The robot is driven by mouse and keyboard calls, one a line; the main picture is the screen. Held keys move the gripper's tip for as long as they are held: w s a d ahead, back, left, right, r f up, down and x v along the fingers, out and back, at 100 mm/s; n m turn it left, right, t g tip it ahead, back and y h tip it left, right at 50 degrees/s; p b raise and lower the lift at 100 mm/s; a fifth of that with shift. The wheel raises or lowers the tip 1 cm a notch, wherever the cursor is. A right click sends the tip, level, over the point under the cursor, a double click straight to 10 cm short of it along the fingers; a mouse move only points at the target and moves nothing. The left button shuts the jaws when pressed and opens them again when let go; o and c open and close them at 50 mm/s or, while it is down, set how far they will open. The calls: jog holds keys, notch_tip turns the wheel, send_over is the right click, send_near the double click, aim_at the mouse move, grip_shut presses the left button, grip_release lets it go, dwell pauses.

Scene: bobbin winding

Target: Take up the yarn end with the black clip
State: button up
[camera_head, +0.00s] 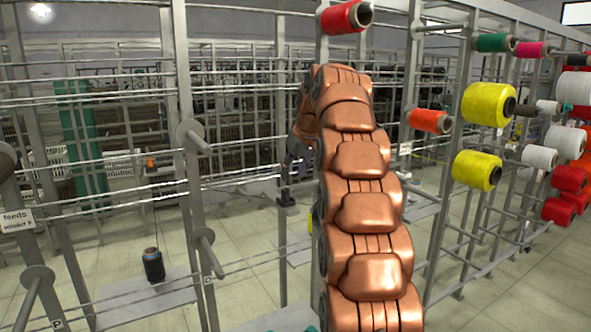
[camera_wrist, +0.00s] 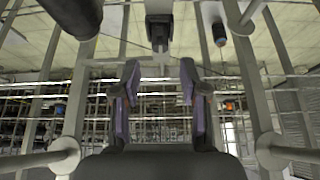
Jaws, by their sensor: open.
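My gripper (camera_head: 297,170) is at the far end of my copper arm in the head view, partly hidden by the arm. In the wrist view my gripper (camera_wrist: 160,84) has its two purple-lined fingers apart with nothing between them. A small black block, which looks like the black clip (camera_head: 286,198), is just below the gripper in the head view. In the wrist view the same dark clip (camera_wrist: 158,32) is beyond the fingertips, roughly centred between them and apart from them. I cannot make out a loose yarn end.
A black yarn cone (camera_head: 153,265) stands on a floor plate at left. Grey rack posts (camera_head: 196,170) with pegs and horizontal strands flank my arm. A red bobbin (camera_head: 345,18) is above the arm; an orange bobbin (camera_head: 429,120) and yellow bobbins (camera_head: 477,170) hang at right.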

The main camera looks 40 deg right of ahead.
aim_at(288, 191)
jog(key=shift+b+x, duration=1.2)
jog(key=shift+x, duration=2.65)
grip_shut()
jog(key=shift+r+p, duration=1.75)
jog(key=shift+r, duration=0.55)
